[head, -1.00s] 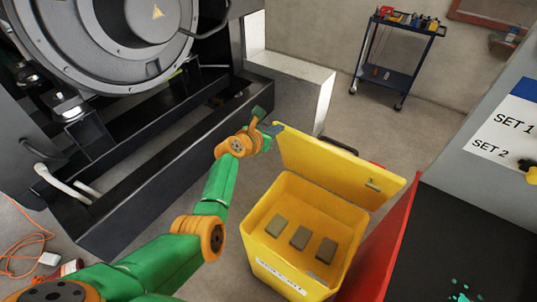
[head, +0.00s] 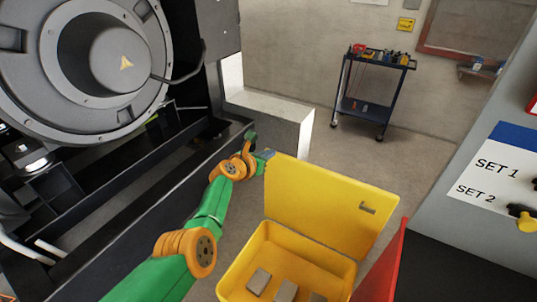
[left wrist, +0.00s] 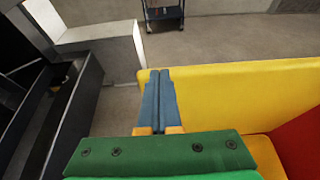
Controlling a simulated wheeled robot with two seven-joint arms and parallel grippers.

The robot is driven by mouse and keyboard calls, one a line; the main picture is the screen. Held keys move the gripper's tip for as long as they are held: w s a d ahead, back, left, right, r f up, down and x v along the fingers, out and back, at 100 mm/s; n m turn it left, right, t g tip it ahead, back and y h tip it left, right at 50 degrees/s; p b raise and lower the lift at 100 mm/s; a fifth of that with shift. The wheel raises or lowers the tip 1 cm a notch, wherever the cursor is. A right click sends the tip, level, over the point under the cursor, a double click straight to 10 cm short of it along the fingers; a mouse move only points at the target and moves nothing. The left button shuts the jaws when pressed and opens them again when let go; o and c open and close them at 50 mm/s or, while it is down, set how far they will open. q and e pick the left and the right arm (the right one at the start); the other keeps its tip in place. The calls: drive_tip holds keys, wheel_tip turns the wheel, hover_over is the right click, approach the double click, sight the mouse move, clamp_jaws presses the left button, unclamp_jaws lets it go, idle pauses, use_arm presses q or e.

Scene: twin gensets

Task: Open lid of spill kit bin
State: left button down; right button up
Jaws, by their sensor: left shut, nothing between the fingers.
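The yellow spill kit bin (head: 232,282) stands on the floor at the bottom centre of the head view, cut off by the lower edge. Its yellow lid (head: 325,200) stands raised at the back, open, with a small latch on its inner face. Several grey-brown blocks (head: 259,280) lie inside. My left gripper (head: 265,155) is at the lid's upper left corner, its fingers shut and empty. In the left wrist view the blue fingers (left wrist: 159,98) are together beside the lid's left edge (left wrist: 240,95); I cannot tell whether they touch it. My right gripper is out of view.
The black genset frame (head: 120,225) lies left of my arm. A pale concrete block (head: 275,120) is behind the lid. A red panel (head: 385,265) and the grey cabinet (head: 440,230) are close on the right. A tool cart (head: 372,90) stands farther back on open floor.

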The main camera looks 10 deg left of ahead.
use_arm(q)
drive_tip(key=p+v, duration=0.6)
drive_tip(key=v, duration=0.1)
idle(0.3)
drive_tip(key=shift+s, duration=0.1)
